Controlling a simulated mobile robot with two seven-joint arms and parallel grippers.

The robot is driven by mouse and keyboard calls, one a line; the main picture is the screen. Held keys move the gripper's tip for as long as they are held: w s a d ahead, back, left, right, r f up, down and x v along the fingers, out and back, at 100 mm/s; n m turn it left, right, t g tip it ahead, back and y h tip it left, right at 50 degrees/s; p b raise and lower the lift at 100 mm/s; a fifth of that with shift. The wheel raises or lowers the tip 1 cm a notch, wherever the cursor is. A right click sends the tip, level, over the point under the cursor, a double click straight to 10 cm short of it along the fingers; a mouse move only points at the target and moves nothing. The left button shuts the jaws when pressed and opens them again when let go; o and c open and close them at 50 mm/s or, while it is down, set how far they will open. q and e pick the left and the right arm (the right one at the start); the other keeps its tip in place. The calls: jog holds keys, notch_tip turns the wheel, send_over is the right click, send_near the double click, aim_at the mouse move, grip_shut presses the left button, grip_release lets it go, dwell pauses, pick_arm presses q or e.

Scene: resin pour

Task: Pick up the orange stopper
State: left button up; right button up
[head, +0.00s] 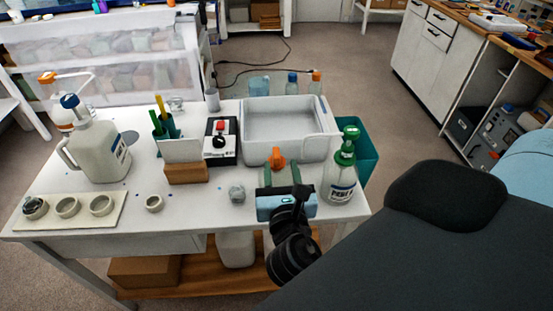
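The orange stopper (277,156) shows near the middle of the table, just in front of the white tray. A grey-green thing shows right below it, partly hidden by my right gripper (281,178). The gripper's pale blue body is in front of the stopper, and my black wrist reaches in from the lower right. The fingertips are too small and blended with what is behind them to tell whether they are open or touch the stopper. My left gripper is not in view.
A white tray (285,154) stands behind, and a green-topped resin bottle (341,176) stands close to the right. A wooden block (186,173) and a small cup (237,194) are to the left. A large jug (98,150) and a plate with round cups (68,222) are further left.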

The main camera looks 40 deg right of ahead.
aim_at(277, 162)
jog(key=x, duration=0.5)
jog(key=shift+w+a, duration=0.15)
jog(key=shift+a, duration=0.1)
grip_shut()
